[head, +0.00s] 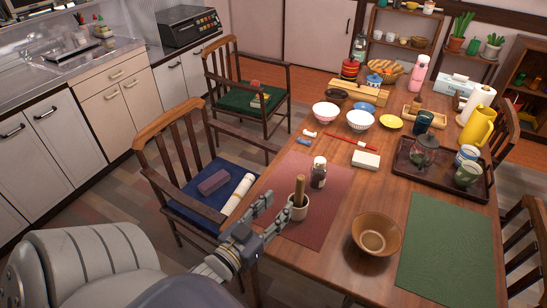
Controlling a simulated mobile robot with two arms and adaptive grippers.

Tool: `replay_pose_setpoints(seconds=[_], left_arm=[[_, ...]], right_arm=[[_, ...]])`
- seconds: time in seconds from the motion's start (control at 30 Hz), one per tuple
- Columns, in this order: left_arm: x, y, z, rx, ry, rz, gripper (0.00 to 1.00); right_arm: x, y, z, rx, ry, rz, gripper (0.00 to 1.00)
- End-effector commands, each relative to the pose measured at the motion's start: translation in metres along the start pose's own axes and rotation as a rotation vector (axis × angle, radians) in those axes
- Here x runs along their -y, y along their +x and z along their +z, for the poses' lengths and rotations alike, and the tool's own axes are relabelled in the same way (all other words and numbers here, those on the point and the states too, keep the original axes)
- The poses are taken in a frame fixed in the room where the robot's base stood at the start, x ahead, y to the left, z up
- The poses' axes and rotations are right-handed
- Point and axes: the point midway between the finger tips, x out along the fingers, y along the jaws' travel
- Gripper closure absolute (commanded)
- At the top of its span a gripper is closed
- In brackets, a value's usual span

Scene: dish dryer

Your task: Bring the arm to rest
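My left gripper (276,209) is above the near left edge of the dining table (335,218). Its two grey fingers are spread apart with nothing visible between them. A small cup with a wooden pestle (299,192) stands just beyond the fingertips on the dark red placemat (325,222); whether the fingers touch the cup cannot be told. My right gripper is out of view.
A brown bowl (376,235) sits right of the gripper, near a green placemat (447,252). A chair with a blue cushion (213,210) is left of the gripper. A tray (410,167) holds a teapot and cups.

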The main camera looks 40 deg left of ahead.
Motion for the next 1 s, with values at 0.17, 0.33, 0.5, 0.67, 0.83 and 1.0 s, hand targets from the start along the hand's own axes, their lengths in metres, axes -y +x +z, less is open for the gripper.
replay_pose_setpoints(seconds=[0.17,0.33,0.5,0.67,0.83,1.0], left_arm=[[0.0,-0.003,0.0,0.0,0.0,0.0,0.61],[0.0,-0.003,0.0,0.0,0.0,0.0,0.61],[0.0,-0.003,0.0,0.0,0.0,0.0,0.61],[0.0,-0.003,0.001,0.003,0.0,0.0,0.61],[-0.008,0.0,0.013,0.089,0.0,-0.003,0.61],[-0.027,-0.002,0.045,0.31,0.012,0.001,0.61]], right_arm=[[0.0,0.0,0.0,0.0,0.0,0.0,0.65],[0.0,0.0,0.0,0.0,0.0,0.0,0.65],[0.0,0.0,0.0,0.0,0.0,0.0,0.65],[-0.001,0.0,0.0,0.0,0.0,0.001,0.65],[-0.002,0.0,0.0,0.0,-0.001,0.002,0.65],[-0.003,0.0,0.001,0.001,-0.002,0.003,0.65]])
